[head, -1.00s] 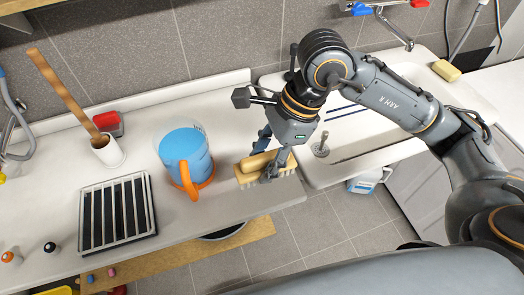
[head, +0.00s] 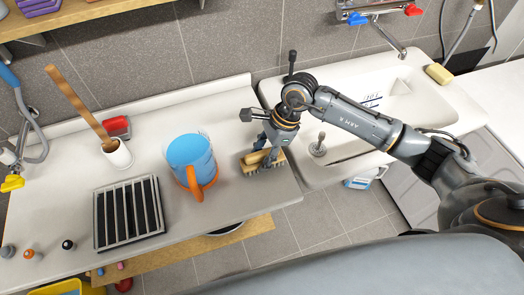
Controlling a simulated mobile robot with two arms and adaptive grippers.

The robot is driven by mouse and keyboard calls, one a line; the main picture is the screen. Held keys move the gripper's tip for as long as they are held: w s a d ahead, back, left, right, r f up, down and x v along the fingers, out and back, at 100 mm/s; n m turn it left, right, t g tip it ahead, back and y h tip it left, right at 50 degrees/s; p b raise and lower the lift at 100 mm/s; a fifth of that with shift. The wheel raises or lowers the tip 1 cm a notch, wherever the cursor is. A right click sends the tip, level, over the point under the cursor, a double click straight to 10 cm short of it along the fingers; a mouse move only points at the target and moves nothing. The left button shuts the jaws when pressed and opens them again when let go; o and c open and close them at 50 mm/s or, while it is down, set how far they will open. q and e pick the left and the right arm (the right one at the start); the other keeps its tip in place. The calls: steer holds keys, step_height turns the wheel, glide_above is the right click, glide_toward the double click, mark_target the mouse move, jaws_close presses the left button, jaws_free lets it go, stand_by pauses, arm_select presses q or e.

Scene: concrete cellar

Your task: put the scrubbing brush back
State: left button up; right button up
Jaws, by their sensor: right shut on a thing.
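The scrubbing brush (head: 252,161) has a pale wooden back and light bristles pointing down. It is at the right end of the white counter (head: 245,196), beside the sink. My right gripper (head: 268,158) is shut on the brush from above, its fingers covering part of the wooden back. I cannot tell whether the bristles touch the counter. My left gripper is not in the view.
A clear jug (head: 188,152) with blue liquid and an orange handle stands just left of the brush. Further left are a slatted black rack (head: 128,213), a white holder (head: 118,154) with a wooden handle and a red item (head: 117,127). The sink (head: 408,103) lies right.

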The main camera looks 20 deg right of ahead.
steer(key=shift+f, duration=0.2)
steer(key=o, duration=1.1)
steer(key=shift+r, duration=0.1)
steer(key=shift+r, duration=0.1)
steer(key=b+v, duration=0.4)
steer(key=v, duration=0.7)
steer(key=shift+d+r, duration=0.2)
steer(key=shift+r, duration=0.3)
